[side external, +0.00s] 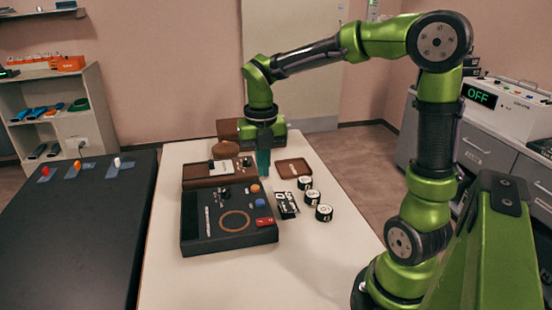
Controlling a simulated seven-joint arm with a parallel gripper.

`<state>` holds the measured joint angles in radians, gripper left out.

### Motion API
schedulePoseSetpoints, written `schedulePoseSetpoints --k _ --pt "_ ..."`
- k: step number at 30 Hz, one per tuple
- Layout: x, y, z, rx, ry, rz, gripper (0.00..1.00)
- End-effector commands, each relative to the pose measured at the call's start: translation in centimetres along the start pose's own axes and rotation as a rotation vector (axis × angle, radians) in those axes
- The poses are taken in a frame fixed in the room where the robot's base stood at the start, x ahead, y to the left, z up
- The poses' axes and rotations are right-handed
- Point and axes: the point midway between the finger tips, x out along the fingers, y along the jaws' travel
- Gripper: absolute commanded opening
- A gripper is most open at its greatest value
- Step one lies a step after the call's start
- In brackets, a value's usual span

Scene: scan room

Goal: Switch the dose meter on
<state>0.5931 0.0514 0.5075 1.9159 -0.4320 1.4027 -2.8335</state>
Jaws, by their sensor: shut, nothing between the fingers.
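My gripper (263,172) points down over the far half of the white table (174,295), near the right end of a brown box-like unit (198,184). Its teal fingers look closed and empty. No label for the dose meter can be read. A white device (513,106) on the right counter has a green display (480,95) reading "OFF". A black console (192,240) with small knobs, a tan ring, a blue knob (260,203) and a red part (266,222) lies nearer on the table. Whether my fingers touch anything is unclear.
A small black-and-white item (287,205) and three round black-and-white pieces (324,213) lie right of the console. A brown tray (294,168) is behind them. A dark bed (72,240) with three small coloured pieces stands left. The table's near right is clear.

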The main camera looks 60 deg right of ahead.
Motion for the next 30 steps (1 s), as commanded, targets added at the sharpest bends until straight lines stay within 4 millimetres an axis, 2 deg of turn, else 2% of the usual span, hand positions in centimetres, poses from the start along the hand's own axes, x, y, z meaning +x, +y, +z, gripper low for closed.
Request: schedulePoseSetpoints --k 9,19,23,30 --pt "0.0 1.0 0.6 0.004 0.001 0.01 0.0" --pt "0.6 1.0 0.6 0.004 0.001 0.008 0.0" --pt "2.3 0.9 0.5 0.003 0.004 0.007 0.0" --pt "7.5 1.0 0.5 0.002 0.007 0.007 0.0"
